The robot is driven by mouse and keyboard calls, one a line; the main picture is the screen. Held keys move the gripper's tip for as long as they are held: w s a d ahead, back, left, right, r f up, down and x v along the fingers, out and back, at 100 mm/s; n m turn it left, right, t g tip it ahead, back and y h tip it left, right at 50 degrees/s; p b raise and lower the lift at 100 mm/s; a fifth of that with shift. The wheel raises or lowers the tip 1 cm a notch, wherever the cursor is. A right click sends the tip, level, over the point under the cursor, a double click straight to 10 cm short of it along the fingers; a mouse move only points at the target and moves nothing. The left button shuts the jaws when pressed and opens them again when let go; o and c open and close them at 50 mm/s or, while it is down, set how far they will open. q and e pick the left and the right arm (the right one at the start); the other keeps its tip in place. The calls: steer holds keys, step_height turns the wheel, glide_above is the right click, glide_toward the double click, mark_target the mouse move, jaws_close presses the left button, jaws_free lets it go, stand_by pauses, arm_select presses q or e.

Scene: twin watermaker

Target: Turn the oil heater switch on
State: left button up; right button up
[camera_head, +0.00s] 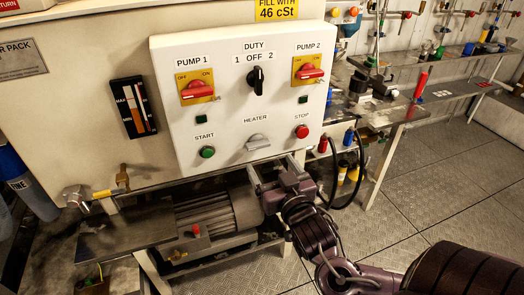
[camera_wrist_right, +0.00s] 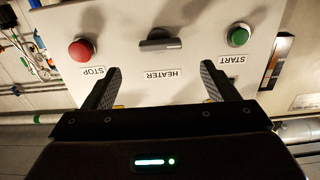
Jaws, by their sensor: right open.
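The heater switch (camera_head: 257,142) is a grey rotary knob low in the middle of the white control panel (camera_head: 222,115), under the label HEATER. Its handle lies about level. In the right wrist view the panel shows upside down, with the heater switch (camera_wrist_right: 160,42) between the red and green buttons. My right gripper (camera_head: 270,168) is just below the heater switch in the head view. In the wrist view its two fingers (camera_wrist_right: 160,72) are spread wide and empty, with the switch beyond the gap and apart from them. My left gripper is not in view.
The green START button (camera_head: 207,152) and red STOP button (camera_head: 302,132) flank the heater switch. Above are two red pump switches (camera_head: 198,90) and the black DUTY knob (camera_head: 256,79). A motor (camera_head: 218,212) sits below the panel. Black hoses (camera_head: 358,170) hang to the right.

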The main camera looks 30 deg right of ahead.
mark_target(260, 146)
steer(key=x, duration=0.6)
steer(key=shift+r+p, duration=0.1)
steer(key=shift+p, duration=0.25)
steer(key=shift+w+d, duration=0.15)
steer(key=shift+w, duration=0.5)
steer(key=shift+c, duration=0.4)
steer(key=c, duration=0.9)
